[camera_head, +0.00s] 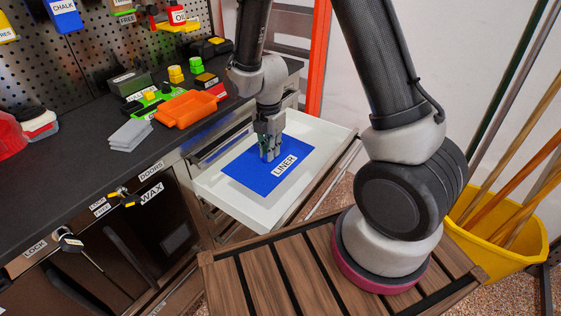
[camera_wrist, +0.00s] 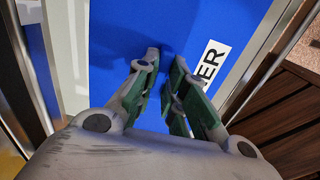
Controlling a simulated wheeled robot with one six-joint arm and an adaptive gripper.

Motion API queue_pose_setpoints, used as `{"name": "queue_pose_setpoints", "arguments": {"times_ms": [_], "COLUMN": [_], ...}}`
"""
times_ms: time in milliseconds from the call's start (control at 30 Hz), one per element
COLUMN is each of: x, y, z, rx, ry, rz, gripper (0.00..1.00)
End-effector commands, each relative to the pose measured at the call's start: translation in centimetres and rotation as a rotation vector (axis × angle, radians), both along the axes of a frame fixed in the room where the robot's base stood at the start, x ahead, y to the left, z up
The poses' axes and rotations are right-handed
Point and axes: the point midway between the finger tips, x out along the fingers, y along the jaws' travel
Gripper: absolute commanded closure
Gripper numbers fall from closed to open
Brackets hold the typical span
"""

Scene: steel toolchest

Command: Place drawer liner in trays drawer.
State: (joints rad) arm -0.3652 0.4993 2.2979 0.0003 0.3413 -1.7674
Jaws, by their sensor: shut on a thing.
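The drawer liner (camera_head: 249,174) is a flat blue sheet with a white label reading LINER. It lies level inside the open white trays drawer (camera_head: 214,190), or very close above its floor; I cannot tell which. My gripper (camera_head: 269,154) points down at the liner's middle and is shut on it. In the wrist view, the blue liner (camera_wrist: 118,40) fills the middle, and my gripper's green-padded fingers (camera_wrist: 170,92) reach down to it beside the label. A strip of the pale drawer (camera_wrist: 72,60) shows at the left.
The dark worktop (camera_head: 95,155) at the left bears an orange tray (camera_head: 186,107), grey sheets (camera_head: 130,134) and several small items. A slatted wooden surface (camera_head: 270,275) lies in front of the drawer. A yellow bin (camera_head: 505,250) with long poles stands at the right.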

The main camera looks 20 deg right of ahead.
Motion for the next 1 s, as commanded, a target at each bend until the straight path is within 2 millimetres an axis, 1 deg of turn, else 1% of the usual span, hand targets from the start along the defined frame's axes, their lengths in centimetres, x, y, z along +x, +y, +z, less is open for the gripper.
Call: {"name": "queue_pose_setpoints", "arguments": {"times_ms": [200,300,367,600,700,1000], "x": [-0.3,-0.2,-0.2,-0.2,-0.2,-0.1], "y": [0.0,0.0,0.0,0.0,0.0,0.0], "z": [-4.0,-5.2,-5.7,-9.3,-9.8,-10.0], "rx": [-0.003,-0.001,-0.001,-0.002,-0.001,-0.001], "ry": [0.006,0.004,0.004,0.005,0.002,0.002], "rz": [0.032,0.03,0.03,0.028,0.028,0.028], "gripper": [1.0,1.0,1.0,1.0,1.0,1.0]}}
